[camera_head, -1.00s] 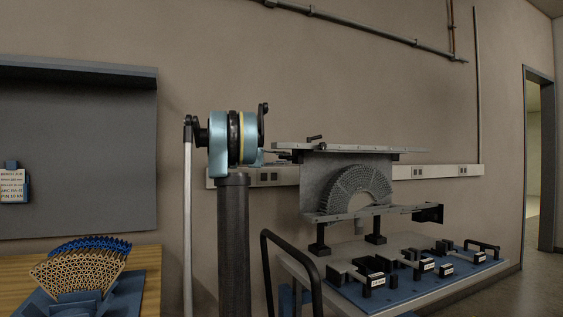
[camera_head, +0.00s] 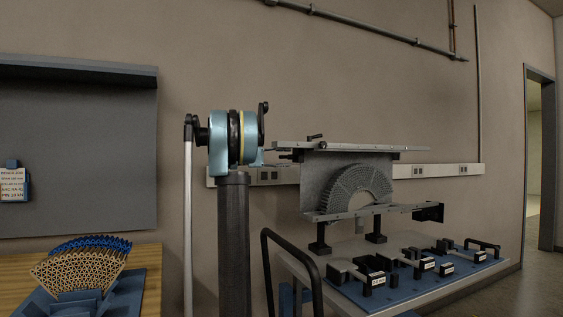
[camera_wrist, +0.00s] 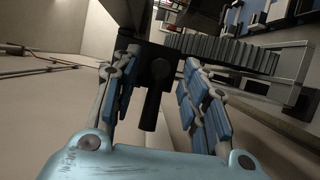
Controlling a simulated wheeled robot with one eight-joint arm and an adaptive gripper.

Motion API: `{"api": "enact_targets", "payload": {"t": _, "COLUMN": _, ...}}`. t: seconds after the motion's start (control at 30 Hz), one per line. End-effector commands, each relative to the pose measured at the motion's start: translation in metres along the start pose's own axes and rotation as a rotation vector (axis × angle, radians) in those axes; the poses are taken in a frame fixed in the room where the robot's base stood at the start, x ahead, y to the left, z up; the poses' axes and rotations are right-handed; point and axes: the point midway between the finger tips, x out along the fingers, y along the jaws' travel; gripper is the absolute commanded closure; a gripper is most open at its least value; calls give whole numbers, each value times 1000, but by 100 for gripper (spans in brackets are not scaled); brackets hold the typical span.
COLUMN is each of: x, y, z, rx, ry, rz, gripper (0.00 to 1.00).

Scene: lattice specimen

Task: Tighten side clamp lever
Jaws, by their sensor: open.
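The test fixture (camera_head: 322,177) stands on the bench in the head view, a grey plate between upper and lower rails. A grey lattice arch (camera_head: 357,190) sits in it. A small black lever (camera_head: 315,138) shows on its top rail. The fingers have blue pads, are spread apart, and a gap shows on both sides of the lever. In the head view my gripper is mostly hidden behind my own arm.
A blue tray (camera_head: 400,290) with several labelled black clamps lies on the bench in front of the fixture. A second lattice specimen (camera_head: 80,270) stands on a wooden table at left. In the wrist view a ribbed grey part (camera_wrist: 222,50) lies beyond the right finger.

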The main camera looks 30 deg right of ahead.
Motion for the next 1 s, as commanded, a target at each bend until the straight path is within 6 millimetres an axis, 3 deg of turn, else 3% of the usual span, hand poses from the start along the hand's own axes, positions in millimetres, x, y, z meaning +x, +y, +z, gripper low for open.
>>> {"api": "enact_targets", "payload": {"t": 0.27, "x": -4, "y": 0, "z": 0, "rx": 0, "ry": 0, "rz": 0, "gripper": 59}}
{"api": "enact_targets", "payload": {"t": 1.0, "x": -50, "y": 0, "z": 0, "rx": 0, "ry": 0, "rz": 0, "gripper": 59}}
